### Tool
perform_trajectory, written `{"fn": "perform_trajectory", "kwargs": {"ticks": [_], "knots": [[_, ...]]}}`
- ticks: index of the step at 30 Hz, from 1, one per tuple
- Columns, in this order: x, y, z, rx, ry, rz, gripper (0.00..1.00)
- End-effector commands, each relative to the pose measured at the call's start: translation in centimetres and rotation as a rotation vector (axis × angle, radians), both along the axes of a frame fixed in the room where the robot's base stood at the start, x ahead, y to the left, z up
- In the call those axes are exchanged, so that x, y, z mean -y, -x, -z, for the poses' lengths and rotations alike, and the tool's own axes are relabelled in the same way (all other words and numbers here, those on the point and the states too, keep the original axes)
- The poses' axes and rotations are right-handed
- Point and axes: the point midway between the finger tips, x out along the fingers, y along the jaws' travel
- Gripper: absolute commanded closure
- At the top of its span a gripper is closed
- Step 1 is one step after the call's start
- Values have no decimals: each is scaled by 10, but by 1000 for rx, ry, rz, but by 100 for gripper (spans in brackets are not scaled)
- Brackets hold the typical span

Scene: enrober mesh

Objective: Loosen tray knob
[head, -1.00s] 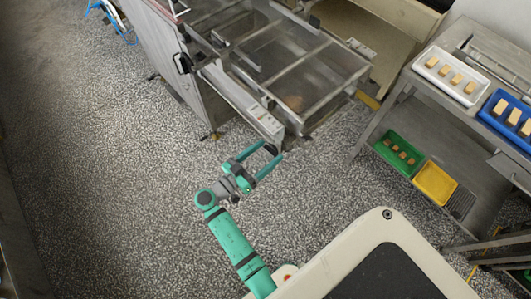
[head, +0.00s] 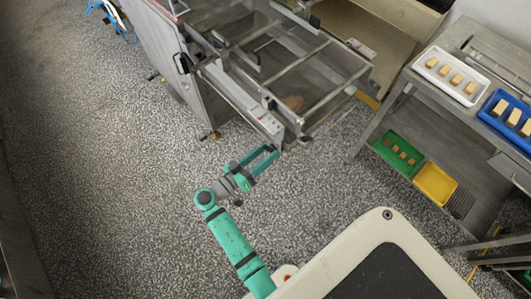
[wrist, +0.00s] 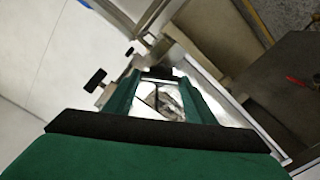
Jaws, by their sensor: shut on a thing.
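My gripper (head: 272,153) is at the lower front end of the machine's long side rail (head: 240,98). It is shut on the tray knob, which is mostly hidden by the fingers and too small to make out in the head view. In the wrist view, my gripper's green fingers (wrist: 162,76) run forward on either side of a bright gap, with their tips against the rail end. The mesh tray frame (head: 325,95) lies level behind the rail.
A black T-shaped handle (wrist: 95,80) stands out left of the fingers in the wrist view. At right, a steel table (head: 420,95) carries a white tray (head: 428,72) and a blue tray (head: 487,117). Green (head: 381,148) and yellow (head: 437,197) trays lie below. Speckled floor is clear at left.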

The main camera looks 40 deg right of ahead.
Motion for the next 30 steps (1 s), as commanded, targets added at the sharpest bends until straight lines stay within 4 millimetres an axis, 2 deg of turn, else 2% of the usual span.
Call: {"fn": "perform_trajectory", "kwargs": {"ticks": [18, 30], "knots": [[0, -1, 2, -584, 47, -1, 72], [-1, -2, 3, -885, 70, -1, 72]]}}
